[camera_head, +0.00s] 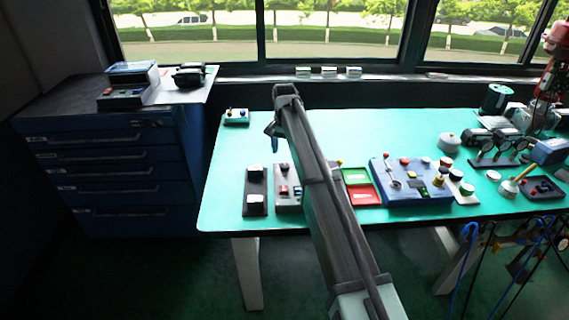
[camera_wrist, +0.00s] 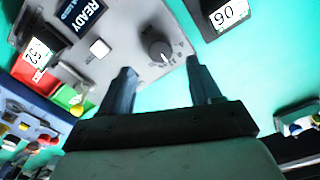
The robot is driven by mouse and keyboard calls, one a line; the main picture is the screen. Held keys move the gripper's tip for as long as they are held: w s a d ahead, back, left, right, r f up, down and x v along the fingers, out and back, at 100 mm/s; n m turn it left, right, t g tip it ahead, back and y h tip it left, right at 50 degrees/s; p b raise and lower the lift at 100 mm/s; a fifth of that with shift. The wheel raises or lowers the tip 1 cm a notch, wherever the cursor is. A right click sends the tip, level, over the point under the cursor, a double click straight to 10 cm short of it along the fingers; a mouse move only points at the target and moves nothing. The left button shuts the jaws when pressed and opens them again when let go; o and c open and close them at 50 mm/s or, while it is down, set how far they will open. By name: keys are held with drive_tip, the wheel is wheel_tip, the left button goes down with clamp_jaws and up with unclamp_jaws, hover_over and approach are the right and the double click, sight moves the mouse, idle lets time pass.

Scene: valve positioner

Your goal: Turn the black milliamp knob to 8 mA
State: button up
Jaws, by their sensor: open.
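The black milliamp knob (camera_wrist: 160,51) is a small round knob with a pale pointer line, on a grey panel (camera_wrist: 128,22) with small scale marks around it. The pointer appears to aim down and slightly right in the wrist view; the numbers are too small to read. My gripper (camera_wrist: 160,67) is open and empty. Its fingertips flank the knob to left and right, with the knob slightly past them in the picture; I see no contact.
The panel also carries a dark READY display (camera_wrist: 82,15) and a white button (camera_wrist: 99,48). A dark unit reading 90 (camera_wrist: 229,13) stands beside it. Red and green trays (camera_head: 364,195) and a blue control box (camera_head: 410,190) lie to the right. The teal table (camera_head: 395,125) is clear behind them.

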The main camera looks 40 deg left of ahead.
sight(285, 165)
wheel_tip(285, 165, down, 6)
drive_tip(key=shift+f, duration=0.25)
drive_tip(key=shift+c, duration=0.4)
drive_tip(key=c, duration=1)
drive_tip(key=shift+o, duration=0.2)
drive_tip(key=shift+n, duration=2.9)
